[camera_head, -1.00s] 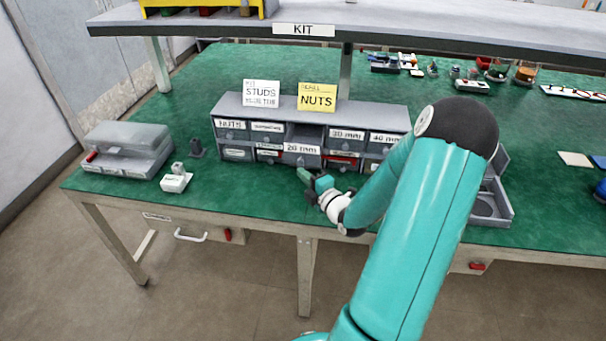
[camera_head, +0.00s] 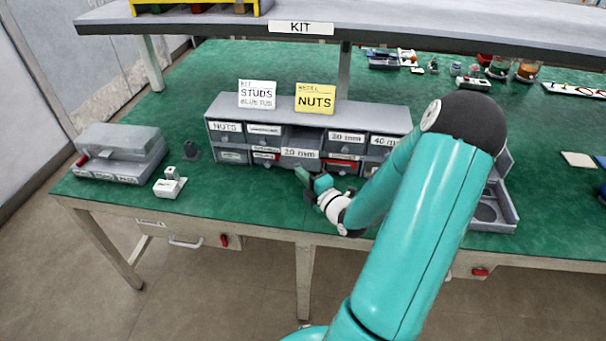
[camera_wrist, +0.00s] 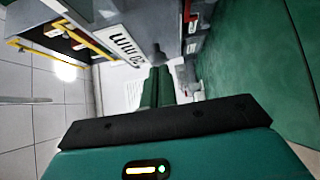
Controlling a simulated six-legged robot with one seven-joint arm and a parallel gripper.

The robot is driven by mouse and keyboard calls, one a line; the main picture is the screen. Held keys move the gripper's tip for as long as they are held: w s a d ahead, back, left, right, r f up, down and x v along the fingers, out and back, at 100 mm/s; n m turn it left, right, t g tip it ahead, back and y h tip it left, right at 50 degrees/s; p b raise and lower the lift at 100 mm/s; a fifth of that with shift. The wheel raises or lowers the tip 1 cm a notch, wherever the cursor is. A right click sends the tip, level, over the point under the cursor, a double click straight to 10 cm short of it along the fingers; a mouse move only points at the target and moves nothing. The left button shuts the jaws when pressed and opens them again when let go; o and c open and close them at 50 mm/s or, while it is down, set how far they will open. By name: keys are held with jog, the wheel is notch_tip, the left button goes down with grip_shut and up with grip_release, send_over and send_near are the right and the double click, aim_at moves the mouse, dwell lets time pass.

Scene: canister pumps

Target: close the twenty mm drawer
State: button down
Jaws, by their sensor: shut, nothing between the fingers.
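The 20 mm drawer (camera_head: 300,153) is in the middle of the grey drawer cabinet (camera_head: 385,117). It stands out from the front, with a dark opening above and behind its labelled face. My gripper (camera_head: 300,172) is shut and empty, just in front of and slightly below this drawer face. In the wrist view the green fingers (camera_wrist: 157,82) are together. Their tips point at the drawer front, whose 20 mm label (camera_wrist: 125,45) shows sideways. A small dark knob (camera_wrist: 158,53) lies just beyond the tips. I cannot tell whether they touch.
Studs (camera_head: 257,95) and nuts (camera_head: 315,98) signs stand on the cabinet. A grey case (camera_head: 120,150) and a small white block (camera_head: 169,184) lie to the left. An open grey tray (camera_head: 492,212) is at the right. The KIT shelf (camera_head: 400,30) overhangs the back.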

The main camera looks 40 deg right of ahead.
aim_at(308, 154)
dwell(0.3)
jog(key=w+d, duration=0.3)
jog(key=d, duration=0.2)
jog(key=w+d, duration=0.2)
jog(key=shift+w+d, duration=0.15)
jog(key=shift+w, duration=0.15)
jog(key=shift+w+d+r, duration=0.15)
jog(key=shift+d, duration=0.3)
jog(key=shift+a, duration=0.1)
